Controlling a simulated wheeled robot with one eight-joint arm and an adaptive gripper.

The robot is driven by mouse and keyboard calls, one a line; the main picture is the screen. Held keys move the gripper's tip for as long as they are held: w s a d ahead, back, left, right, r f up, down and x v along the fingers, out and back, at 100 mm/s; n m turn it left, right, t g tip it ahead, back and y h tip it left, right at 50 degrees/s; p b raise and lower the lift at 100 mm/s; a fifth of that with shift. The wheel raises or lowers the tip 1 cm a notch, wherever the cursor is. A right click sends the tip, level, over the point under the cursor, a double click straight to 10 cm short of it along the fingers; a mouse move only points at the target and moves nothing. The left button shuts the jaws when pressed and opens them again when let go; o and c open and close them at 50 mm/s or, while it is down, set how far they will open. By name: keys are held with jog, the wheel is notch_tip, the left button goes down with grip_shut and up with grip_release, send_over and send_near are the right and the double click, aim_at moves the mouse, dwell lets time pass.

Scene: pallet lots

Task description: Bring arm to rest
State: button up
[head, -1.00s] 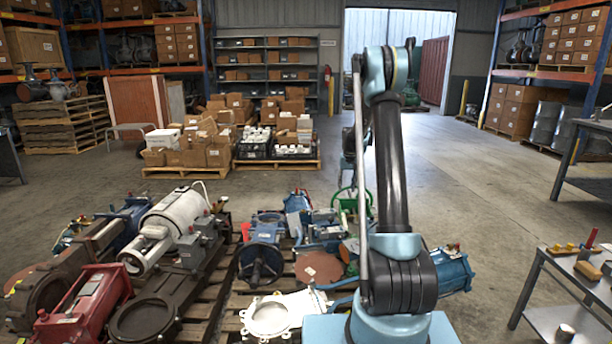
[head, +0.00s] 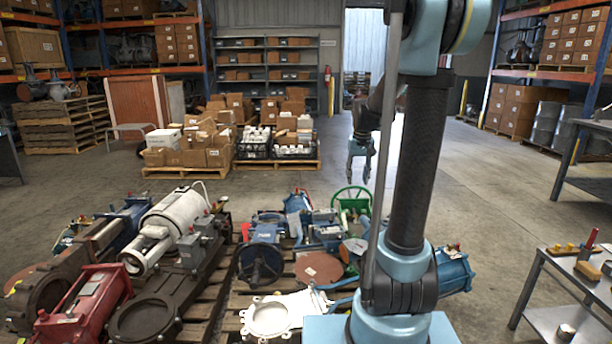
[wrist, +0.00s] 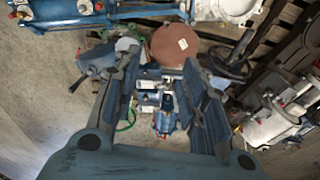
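My gripper (head: 361,178) hangs pointing down beyond my upright arm link in the head view, above the far side of the near pallet of machine parts. In the wrist view my gripper (wrist: 160,62) shows two dark jaws spread wide with nothing held between them. Below and beyond the jaws lie a round reddish-brown disc (wrist: 174,44), small blue and grey parts (wrist: 160,105) and a blue cylinder (wrist: 95,60). The jaws appear well above these parts and touch none of them.
A pallet with a white flanged part (head: 270,318), the brown disc (head: 318,268) and a green handwheel (head: 352,200) lies close in front. A red actuator (head: 85,305) is at left. A metal side table (head: 560,262) stands at right. Open floor (head: 500,190) lies beyond.

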jog(key=s+f, duration=0.1)
jog(key=s, duration=1.7)
jog(key=s+f, duration=0.4)
jog(key=s, duration=0.3)
jog(key=s+f, duration=0.4)
jog(key=s, duration=0.3)
jog(key=shift+s+f, duration=0.35)
jog(key=shift+s, duration=0.05)
jog(key=shift+w+f, duration=0.2)
jog(key=shift+w, duration=0.25)
